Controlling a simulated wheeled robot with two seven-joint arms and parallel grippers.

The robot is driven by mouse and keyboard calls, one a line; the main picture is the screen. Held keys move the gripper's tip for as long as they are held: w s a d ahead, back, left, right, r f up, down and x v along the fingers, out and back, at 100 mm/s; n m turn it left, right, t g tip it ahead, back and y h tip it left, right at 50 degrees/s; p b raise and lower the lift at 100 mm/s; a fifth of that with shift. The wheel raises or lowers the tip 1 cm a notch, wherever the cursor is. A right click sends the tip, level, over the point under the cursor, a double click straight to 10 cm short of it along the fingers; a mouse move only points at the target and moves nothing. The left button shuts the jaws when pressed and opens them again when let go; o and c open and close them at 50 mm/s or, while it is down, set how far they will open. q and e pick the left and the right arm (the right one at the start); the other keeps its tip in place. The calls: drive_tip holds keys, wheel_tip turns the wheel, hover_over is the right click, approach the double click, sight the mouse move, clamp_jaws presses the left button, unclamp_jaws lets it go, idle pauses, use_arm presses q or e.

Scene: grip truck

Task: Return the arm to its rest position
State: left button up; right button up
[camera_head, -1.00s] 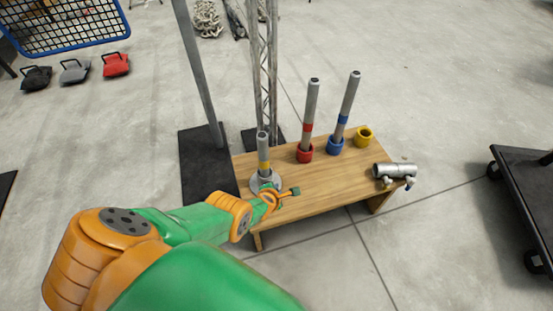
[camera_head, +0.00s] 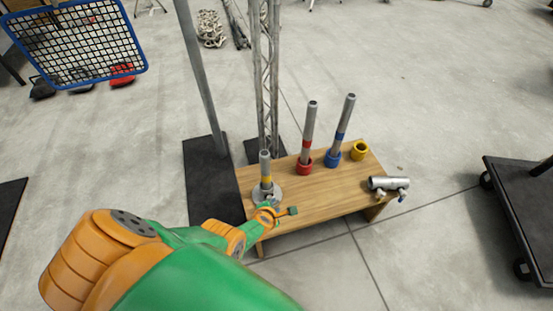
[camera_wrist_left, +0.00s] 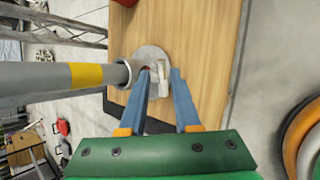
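A grey pipe with a yellow band (camera_head: 265,173) stands upright in a round metal base (camera_head: 277,195) at the table's near left corner. My left gripper (camera_head: 291,211) is close beside this base, low over the table edge. In the left wrist view its two blue fingers (camera_wrist_left: 165,73) are apart, so it is open. The yellow-banded pipe (camera_wrist_left: 85,75) lies beside the fingers, and a pale part of the base (camera_wrist_left: 160,78) shows between them. Whether a finger touches the base cannot be told. My right gripper is out of view.
The wooden table (camera_head: 330,195) also carries a red-banded pipe (camera_head: 307,135), a blue-banded pipe (camera_head: 343,125), a yellow ring (camera_head: 359,150) and a metal clamp (camera_head: 386,184). A post (camera_head: 200,80) and truss (camera_head: 268,80) rise behind. A dark cart (camera_head: 520,190) stands right.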

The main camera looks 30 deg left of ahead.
use_arm(q)
drive_tip(key=shift+s+r, duration=0.2)
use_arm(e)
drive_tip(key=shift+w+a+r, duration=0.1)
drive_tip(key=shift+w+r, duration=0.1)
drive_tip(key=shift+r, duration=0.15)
use_arm(q)
drive_tip(key=shift+s, duration=0.1)
drive_tip(key=s+d+f+m+g+h, duration=0.1)
drive_tip(key=s+d+f+m+g, duration=0.2)
drive_tip(key=s+m, duration=1.15)
drive_tip(key=s+d+f+m+g+h, duration=0.1)
drive_tip(key=s+f+m+g+h, duration=0.35)
drive_tip(key=s+m, duration=1)
wheel_tip(320, 180, up, 14)
drive_tip(key=s+m+y+p, duration=0.1)
drive_tip(key=m+y+p, duration=0.1)
drive_tip(key=p, duration=1.3)
drive_tip(key=shift+s+t+y, duration=0.25)
drive_tip(key=shift+t+y, duration=0.1)
drive_tip(key=shift+y, duration=0.2)
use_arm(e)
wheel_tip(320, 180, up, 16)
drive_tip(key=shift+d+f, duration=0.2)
